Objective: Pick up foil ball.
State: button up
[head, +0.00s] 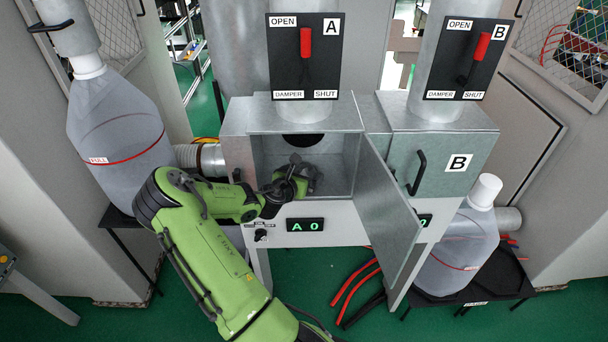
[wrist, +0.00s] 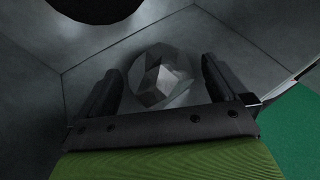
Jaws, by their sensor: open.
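The foil ball (wrist: 158,82) is a grey, faceted lump on the floor of the open metal box. In the wrist view it lies between the two dark fingers of my gripper (wrist: 160,88), near their tips. The fingers are open, with a finger on either side of the ball. In the head view my gripper (head: 305,178) reaches into box A, and the ball is mostly hidden behind it and hard to make out.
Box A (head: 345,126) has its door (head: 395,215) swung open to the right of my arm. A dark round hole (head: 303,140) is in its back wall. Closed box B (head: 440,170) stands to the right. Two damper levers (head: 306,43) (head: 482,46) are above.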

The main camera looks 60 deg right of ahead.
jog(key=shift+a+r, duration=0.1)
jog(key=shift+c, duration=1)
jog(key=c, duration=0.9)
jog(key=shift+o, duration=0.2)
jog(key=shift+r, duration=0.1)
